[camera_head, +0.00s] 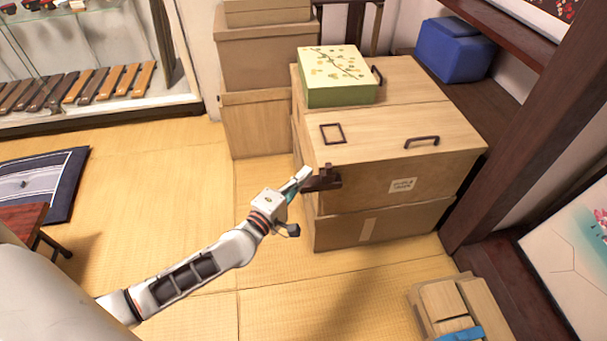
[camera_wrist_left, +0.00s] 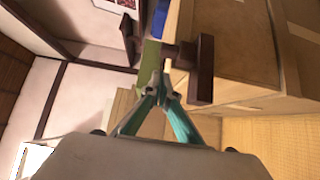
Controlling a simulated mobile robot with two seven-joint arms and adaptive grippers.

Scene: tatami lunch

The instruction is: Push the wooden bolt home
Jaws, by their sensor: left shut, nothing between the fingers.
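The wooden bolt (camera_head: 326,181) is a dark brown piece at the near left corner of a pale wooden chest (camera_head: 440,163), just below its top edge. In the left wrist view the bolt (camera_wrist_left: 205,70) is a dark bar with a crosspiece, beside the fingertips. My left gripper (camera_head: 304,174) is at the left of the bolt, shut and empty. Its teal fingers (camera_wrist_left: 161,82) meet at their tips in the left wrist view. The tips are very close to the bolt; I cannot tell if they touch it. My right gripper is not in view.
A green box with a patterned lid (camera_head: 336,98) sits on the chest, by dark handles. Stacked boxes (camera_head: 262,62) stand behind. A blue box (camera_head: 456,49) is at the back right, and a small wooden box (camera_head: 430,299) is on the floor. The tatami (camera_head: 180,170) at left is mostly clear.

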